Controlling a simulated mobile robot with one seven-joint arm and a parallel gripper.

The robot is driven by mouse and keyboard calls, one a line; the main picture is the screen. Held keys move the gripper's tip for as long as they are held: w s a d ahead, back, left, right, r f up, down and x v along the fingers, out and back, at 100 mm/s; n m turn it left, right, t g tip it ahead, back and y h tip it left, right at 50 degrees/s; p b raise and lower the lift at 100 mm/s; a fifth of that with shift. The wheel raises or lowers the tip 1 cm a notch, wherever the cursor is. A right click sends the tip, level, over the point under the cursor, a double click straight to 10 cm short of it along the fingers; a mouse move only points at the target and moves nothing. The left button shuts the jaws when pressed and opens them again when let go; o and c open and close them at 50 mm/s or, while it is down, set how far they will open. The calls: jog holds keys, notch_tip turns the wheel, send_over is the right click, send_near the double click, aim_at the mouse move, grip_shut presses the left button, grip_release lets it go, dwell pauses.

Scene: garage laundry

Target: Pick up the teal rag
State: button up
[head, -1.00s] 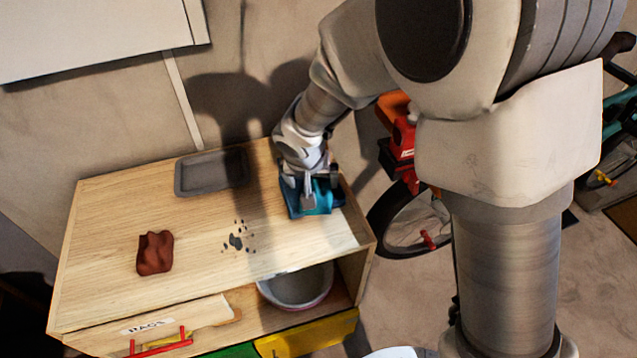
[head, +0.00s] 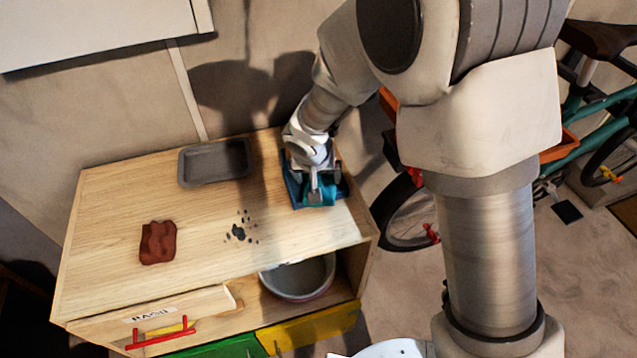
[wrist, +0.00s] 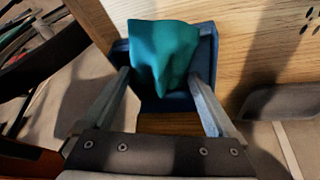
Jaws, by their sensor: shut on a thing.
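The teal rag (wrist: 163,45) stands up bunched between the two fingers of my gripper (wrist: 158,78) in the wrist view. Under it is a blue tray or pad (wrist: 180,104). In the head view, my gripper (head: 315,190) is low over the right end of the wooden cabinet top, shut on the rag. The blue tray (head: 293,190) shows around the fingers there. The fingers partly hide the rag in the head view, and I cannot tell whether it still touches the tray.
On the cabinet top (head: 110,215) are a reddish-brown cloth (head: 158,243), dark crumbs (head: 238,232) and a grey tray (head: 215,162). A drawer labelled RAGS (head: 150,313) has a red handle. A bowl (head: 300,280) sits in the open shelf. A bicycle (head: 405,215) stands right of the cabinet.

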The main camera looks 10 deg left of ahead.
aim_at(318, 175)
jog(key=shift+r, duration=0.1)
notch_tip(318, 175, up, 18)
jog(key=p, duration=0.3)
dwell(0.3)
